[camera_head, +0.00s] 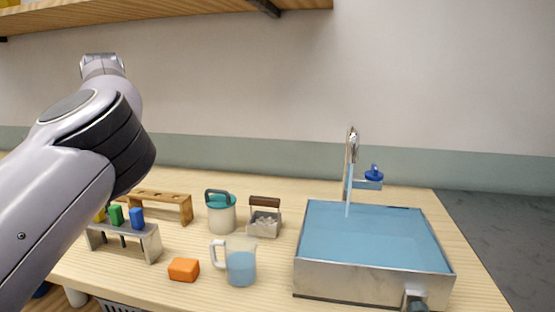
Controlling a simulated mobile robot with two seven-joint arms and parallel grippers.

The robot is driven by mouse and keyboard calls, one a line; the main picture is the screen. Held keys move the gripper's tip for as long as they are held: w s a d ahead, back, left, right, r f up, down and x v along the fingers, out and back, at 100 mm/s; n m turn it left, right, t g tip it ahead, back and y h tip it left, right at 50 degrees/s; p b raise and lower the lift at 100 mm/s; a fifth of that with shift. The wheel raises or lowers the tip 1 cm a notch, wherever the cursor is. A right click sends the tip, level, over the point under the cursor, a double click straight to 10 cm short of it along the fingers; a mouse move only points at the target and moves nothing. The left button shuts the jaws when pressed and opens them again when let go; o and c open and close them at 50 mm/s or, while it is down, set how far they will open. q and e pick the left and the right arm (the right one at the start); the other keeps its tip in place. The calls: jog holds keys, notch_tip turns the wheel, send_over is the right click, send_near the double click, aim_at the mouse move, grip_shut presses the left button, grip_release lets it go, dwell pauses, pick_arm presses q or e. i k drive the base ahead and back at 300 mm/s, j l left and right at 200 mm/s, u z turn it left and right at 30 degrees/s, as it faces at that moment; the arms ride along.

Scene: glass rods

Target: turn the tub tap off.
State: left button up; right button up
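The tub tap (351,160) is a silver upright spout at the back edge of the tub, with a blue handle (374,173) on its right side. A thin stream of water (348,192) runs from the spout down into the tub. The metal tub (372,282) stands at the right of the table and holds blue water close to its rim. My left arm rises at the left of the view, bent upward, and its gripper is not clearly visible. My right gripper is not in view. Nothing of mine touches the tap.
On the wooden table (275,275) are a measuring jug (240,266) with blue liquid, an orange block (184,269), a teal-lidded pot (221,214), a small handled basket (264,220) and two racks at left, the front one (150,246) holding coloured pieces. A drain valve (414,302) is on the tub's front.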

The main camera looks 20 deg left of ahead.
aim_at(373, 175)
jog(key=z, duration=1.25)
jog(key=i+j+z, duration=0.35)
jog(key=j, duration=0.25)
jog(key=i+j, duration=0.1)
jog(key=j, duration=0.3)
